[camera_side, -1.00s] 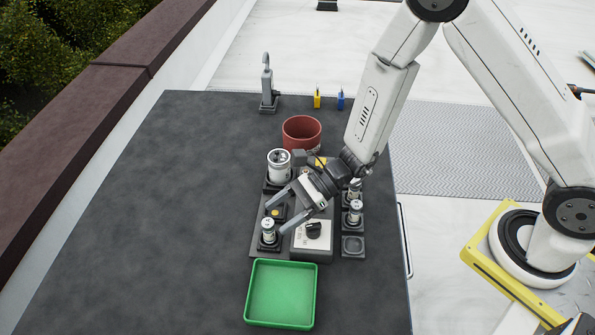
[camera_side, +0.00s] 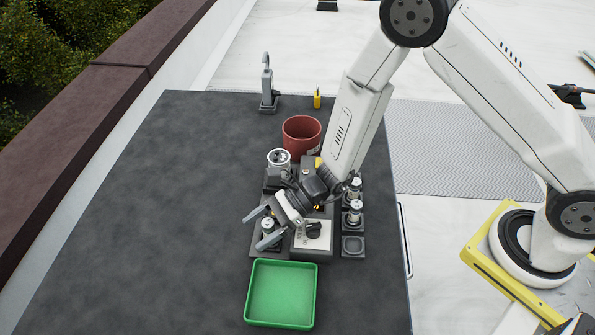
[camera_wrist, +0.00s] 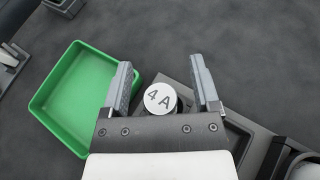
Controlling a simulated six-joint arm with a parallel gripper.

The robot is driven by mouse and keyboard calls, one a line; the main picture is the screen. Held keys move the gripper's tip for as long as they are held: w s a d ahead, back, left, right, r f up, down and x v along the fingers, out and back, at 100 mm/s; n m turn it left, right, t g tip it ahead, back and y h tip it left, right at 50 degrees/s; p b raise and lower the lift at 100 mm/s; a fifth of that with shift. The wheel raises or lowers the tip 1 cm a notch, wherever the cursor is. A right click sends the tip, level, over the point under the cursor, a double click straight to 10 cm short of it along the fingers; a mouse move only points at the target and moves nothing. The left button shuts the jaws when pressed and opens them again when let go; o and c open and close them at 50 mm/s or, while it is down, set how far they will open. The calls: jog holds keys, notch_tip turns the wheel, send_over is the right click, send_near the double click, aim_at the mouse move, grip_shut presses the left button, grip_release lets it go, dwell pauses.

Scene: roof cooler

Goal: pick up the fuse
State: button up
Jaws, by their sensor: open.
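A fuse (camera_side: 268,225) stands upright in a dark holder at the near left of the base plate in the side view, partly hidden by my gripper. In the wrist view the fuse (camera_wrist: 160,98) shows its round white top marked "4 A", between the two jaws and apart from both. My gripper (camera_wrist: 163,82) is open and empty. In the side view my gripper (camera_side: 260,230) is tilted down at this fuse, one finger on either side. I cannot tell how far the fingertips reach down along it.
A green tray (camera_side: 249,292) lies just in front of the plate. A grey box with a black knob (camera_side: 313,230) stands close right of the fuse. More fuses (camera_side: 354,206) stand in holders at the right. A silver can (camera_side: 279,157) and red pot (camera_side: 301,130) stand behind. The left tabletop is clear.

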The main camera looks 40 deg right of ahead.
dwell(0.3)
grip_shut()
jog(key=shift+r, duration=0.2)
notch_tip(320, 180, up, 10)
jog(key=shift+f, duration=0.2)
dwell(0.7)
dwell(0.5)
